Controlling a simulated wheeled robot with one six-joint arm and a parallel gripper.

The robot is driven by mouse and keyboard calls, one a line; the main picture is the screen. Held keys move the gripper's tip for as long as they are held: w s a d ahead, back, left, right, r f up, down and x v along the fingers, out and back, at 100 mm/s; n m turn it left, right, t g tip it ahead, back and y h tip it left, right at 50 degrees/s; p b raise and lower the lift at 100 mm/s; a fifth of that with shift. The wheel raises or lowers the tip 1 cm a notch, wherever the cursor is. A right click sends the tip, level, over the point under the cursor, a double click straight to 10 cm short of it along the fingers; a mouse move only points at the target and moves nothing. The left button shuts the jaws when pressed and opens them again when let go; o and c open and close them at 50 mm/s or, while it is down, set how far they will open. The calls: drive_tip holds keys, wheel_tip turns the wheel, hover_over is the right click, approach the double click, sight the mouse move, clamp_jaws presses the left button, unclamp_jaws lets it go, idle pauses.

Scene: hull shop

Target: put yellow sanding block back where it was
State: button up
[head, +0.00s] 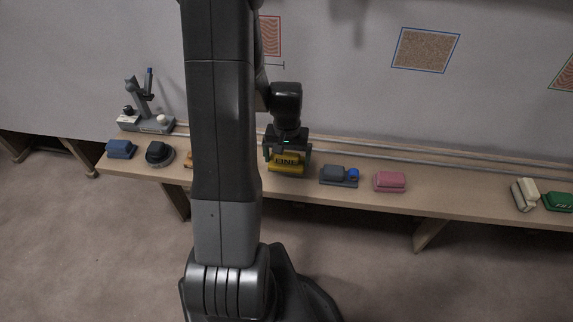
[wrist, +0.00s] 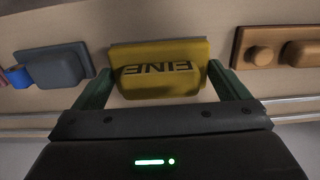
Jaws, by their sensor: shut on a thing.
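The yellow sanding block (head: 287,163) is on or just above the wooden bench, in the middle of the head view. In the wrist view the yellow sanding block (wrist: 158,70) fills the centre, with dark "FINE" lettering upside down. My gripper (head: 287,153) reaches down from above, and its two green fingers (wrist: 163,90) stand on either side of the block, shut on it. I cannot tell whether the block's underside touches the bench.
On the bench (head: 430,201), a grey block with a blue piece (head: 338,175) and a pink block (head: 389,182) stand to the right. A cream block (head: 525,194) and a green block (head: 558,201) are farther right. A wooden block with a knob (wrist: 285,47) shows in the wrist view. A rail (head: 400,161) runs behind.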

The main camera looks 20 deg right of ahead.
sight(287, 164)
wheel_tip(287, 164, down, 4)
drive_tip(key=shift+r+b, duration=0.2)
drive_tip(key=shift+b, duration=0.1)
drive_tip(key=o, duration=0.5)
drive_tip(key=shift+o, duration=0.3)
wheel_tip(287, 164, up, 12)
drive_tip(key=shift+r+p, duration=0.1)
drive_tip(key=shift+p, duration=1)
